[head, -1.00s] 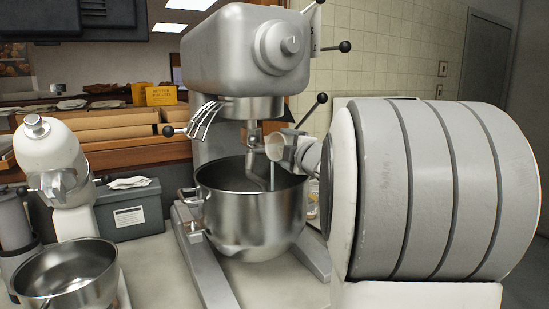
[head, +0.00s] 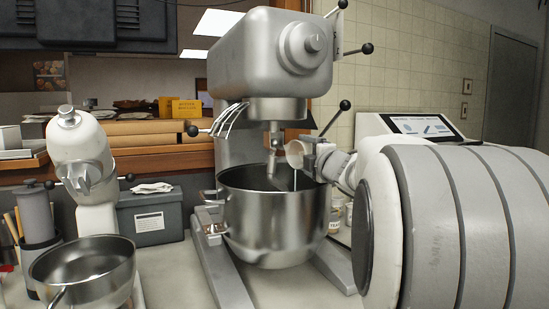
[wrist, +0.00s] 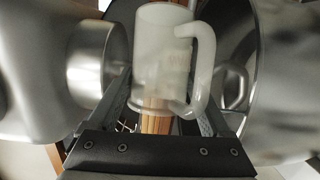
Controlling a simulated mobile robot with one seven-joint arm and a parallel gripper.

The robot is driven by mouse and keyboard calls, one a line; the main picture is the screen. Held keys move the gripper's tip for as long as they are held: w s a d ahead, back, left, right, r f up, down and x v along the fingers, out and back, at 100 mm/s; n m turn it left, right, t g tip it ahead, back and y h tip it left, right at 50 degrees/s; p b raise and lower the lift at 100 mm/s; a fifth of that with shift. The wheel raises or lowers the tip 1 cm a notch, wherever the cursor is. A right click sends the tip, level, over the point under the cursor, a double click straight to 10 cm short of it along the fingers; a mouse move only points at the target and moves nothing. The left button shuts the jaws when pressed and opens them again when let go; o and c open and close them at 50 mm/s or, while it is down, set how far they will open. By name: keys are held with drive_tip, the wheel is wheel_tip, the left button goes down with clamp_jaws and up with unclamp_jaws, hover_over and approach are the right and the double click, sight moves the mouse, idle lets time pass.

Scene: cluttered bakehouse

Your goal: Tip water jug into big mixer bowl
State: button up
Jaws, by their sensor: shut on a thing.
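The water jug (head: 296,153), whitish and small, is tipped over the big mixer bowl (head: 272,230), its mouth facing left. A thin pale stream falls from it into the steel bowl. My gripper (head: 314,156) is shut on the jug from the right, above the bowl's right rim. In the wrist view the translucent jug (wrist: 158,60), with its handle on the right, sits between the fingers of my gripper (wrist: 162,108). The water level in the bowl is hidden by its near wall.
The big mixer's head (head: 270,58) and its beater (head: 275,150) are close left of the jug. A lever with a black knob (head: 345,105) stands above my gripper. A small mixer (head: 82,160), a steel pan (head: 85,272) and a grey box (head: 150,215) stand left.

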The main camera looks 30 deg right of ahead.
idle(0.4)
wheel_tip(320, 180, up, 6)
drive_tip(key=p, duration=0.5)
drive_tip(key=shift+r+p, duration=0.1)
drive_tip(key=shift+p, duration=0.25)
